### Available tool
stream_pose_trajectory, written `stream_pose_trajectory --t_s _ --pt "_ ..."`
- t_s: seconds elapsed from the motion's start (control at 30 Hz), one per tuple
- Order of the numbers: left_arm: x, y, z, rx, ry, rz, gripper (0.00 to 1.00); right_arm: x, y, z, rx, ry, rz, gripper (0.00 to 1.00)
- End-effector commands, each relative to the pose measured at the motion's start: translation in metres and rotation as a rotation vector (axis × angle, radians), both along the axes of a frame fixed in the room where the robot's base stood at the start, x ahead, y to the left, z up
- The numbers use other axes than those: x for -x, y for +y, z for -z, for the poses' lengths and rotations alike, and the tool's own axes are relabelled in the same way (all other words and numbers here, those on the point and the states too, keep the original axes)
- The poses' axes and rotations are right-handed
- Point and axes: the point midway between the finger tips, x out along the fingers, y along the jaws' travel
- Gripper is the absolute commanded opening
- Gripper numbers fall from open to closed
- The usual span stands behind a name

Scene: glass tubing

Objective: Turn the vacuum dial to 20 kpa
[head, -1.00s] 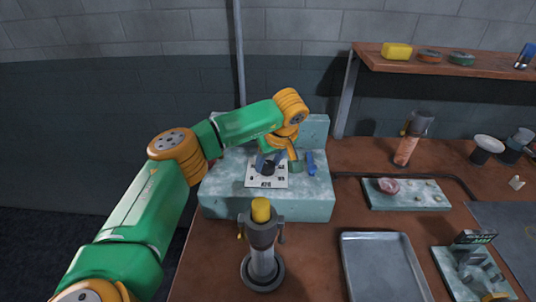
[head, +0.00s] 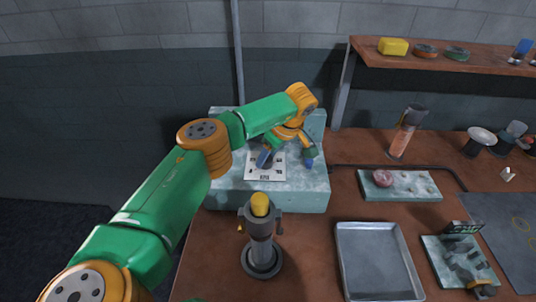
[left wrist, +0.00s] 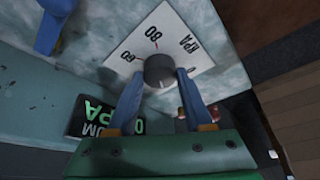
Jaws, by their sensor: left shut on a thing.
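The vacuum dial is a dark round knob (left wrist: 159,70) on a white square plate (left wrist: 188,50) printed with numbers and "KPA". The plate also shows in the head view (head: 252,172) on top of a pale, worn box. My left gripper (head: 267,158) is at the plate. In the left wrist view its blue fingers (left wrist: 161,78) are on both sides of the knob, shut on it. A dark display (left wrist: 100,116) with pale green letters is partly hidden by the gripper; its reading is not legible. My right gripper is not in view.
A blue part (head: 309,163) sits beside the plate on the box (head: 290,198). A yellow-topped grey stand (head: 262,228) is in front. A metal tray (head: 375,262) and a pale slab (head: 405,192) lie to the right. A shelf (head: 450,66) is at the back right.

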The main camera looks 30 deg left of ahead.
Motion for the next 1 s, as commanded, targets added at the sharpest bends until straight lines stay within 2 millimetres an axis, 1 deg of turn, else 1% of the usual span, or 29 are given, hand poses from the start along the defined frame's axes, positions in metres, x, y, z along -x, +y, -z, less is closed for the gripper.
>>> stream_pose_trajectory --t_s 0.2,0.23,0.33,0.67,0.77,0.8,0.9,1.0 --pt "-0.001 0.001 -0.001 -0.003 -0.004 -0.001 0.00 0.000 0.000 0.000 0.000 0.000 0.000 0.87" --pt "-0.001 0.001 -0.001 -0.003 -0.004 -0.001 0.54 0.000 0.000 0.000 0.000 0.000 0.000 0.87" --pt "0.000 0.001 -0.001 -0.003 -0.003 0.000 0.81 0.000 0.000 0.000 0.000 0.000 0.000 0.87" --pt "0.000 -0.001 -0.003 0.000 -0.002 0.001 0.81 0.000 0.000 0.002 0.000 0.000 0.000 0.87" --pt "0.000 -0.008 -0.017 -0.001 -0.005 0.002 0.81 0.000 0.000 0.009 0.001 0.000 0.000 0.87" --pt "0.000 -0.011 -0.026 -0.001 -0.005 0.001 0.81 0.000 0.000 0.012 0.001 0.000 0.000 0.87" --pt "0.001 -0.019 -0.046 0.000 -0.005 0.000 0.81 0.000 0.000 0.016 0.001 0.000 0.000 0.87" --pt "0.002 -0.024 -0.060 -0.001 -0.004 -0.001 0.81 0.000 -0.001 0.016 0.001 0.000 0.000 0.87"
